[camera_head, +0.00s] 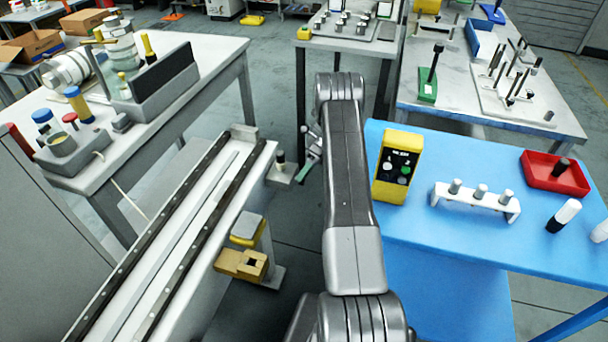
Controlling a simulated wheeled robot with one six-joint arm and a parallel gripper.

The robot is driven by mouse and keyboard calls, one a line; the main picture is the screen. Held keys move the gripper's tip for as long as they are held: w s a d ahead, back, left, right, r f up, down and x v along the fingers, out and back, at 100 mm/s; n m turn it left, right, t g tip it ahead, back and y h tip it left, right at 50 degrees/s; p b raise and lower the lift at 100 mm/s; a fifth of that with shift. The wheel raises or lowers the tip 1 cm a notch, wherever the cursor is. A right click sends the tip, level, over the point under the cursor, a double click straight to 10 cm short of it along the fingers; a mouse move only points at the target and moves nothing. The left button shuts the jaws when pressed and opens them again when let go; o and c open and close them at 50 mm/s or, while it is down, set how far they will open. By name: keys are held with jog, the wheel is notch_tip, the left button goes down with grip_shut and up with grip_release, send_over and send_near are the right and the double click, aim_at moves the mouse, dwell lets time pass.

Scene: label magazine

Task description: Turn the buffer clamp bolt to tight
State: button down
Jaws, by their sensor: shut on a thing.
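My arm reaches forward and bends down at its far end, hiding most of my gripper (312,143). Only a small grey part of it shows at the arm's left edge, with a slanted green piece (306,172) just below; I cannot make out how the two meet. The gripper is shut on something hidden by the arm. A small grey block (282,175) with a dark upright pin stands just left of it, near the long rail's far end. I cannot tell whether this is the buffer clamp and its bolt.
The long white rail bed (165,270) with dark rails lies left, a yellow block (243,264) beside it. Right, a blue table (440,232) bears a yellow device (397,168), a white pin rack (476,202) and a red tray (555,175). More worktables stand behind.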

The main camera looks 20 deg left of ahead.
dwell(0.3)
jog(key=c, duration=1.5)
grip_release()
jog(key=shift+a, duration=0.1)
jog(key=p+v, duration=0.5)
jog(key=v, duration=0.8)
jog(key=shift+w+r, duration=0.2)
jog(key=shift+r, duration=0.1)
jog(key=shift+d+f, duration=0.1)
jog(key=shift+d, duration=0.1)
